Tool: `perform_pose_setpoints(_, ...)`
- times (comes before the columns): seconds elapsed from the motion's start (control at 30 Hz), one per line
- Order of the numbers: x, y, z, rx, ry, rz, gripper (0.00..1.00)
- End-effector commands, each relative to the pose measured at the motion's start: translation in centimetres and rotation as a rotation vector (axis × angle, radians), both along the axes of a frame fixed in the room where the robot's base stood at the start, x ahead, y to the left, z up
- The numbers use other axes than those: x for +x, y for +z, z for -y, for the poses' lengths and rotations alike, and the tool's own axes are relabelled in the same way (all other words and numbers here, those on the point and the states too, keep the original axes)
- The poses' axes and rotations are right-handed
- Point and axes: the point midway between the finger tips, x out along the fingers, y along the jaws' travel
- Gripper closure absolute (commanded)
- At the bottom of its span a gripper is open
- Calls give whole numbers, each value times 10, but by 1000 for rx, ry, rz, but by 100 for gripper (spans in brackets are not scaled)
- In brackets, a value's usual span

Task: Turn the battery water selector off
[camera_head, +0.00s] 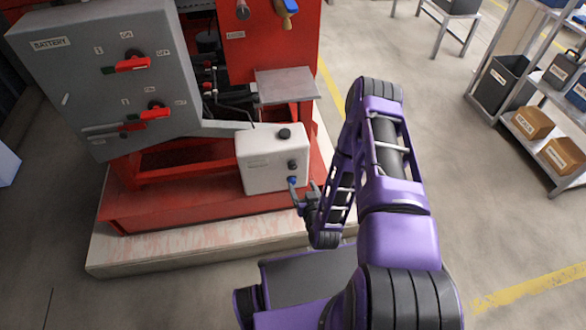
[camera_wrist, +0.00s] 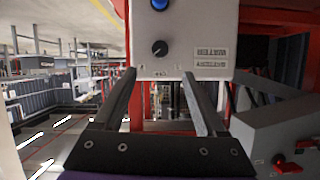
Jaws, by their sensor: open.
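A white box (camera_head: 272,158) stands on the red pump base, with a black cap on top. Its side carries a black knob (camera_head: 292,165) and a blue knob (camera_head: 292,181). In the wrist view, which looks upside down, the black knob (camera_wrist: 160,48) has a pale pointer mark and the blue knob (camera_wrist: 159,4) is cut by the top edge. My gripper (camera_head: 303,194) is open and empty, close to the box by the blue knob. In the wrist view its fingertips (camera_wrist: 160,76) point toward the box, with the black knob beyond them.
A grey cabinet (camera_head: 90,60) marked BATTERY, with red rotary handles (camera_head: 133,64), stands at the left. A concrete plinth (camera_head: 170,245) runs under the red base (camera_head: 210,200). Shelves with boxes (camera_head: 530,122) stand at the right. The floor between is clear.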

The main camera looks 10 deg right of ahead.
Motion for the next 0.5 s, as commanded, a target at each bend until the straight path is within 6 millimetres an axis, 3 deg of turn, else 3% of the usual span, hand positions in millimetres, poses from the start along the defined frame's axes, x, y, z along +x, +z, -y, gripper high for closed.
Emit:
perform_pose_setpoints(0.2,47,-20,-2,0,1,3,26)
perform_pose_setpoints(0.5,101,-43,-4,0,1,2,26)
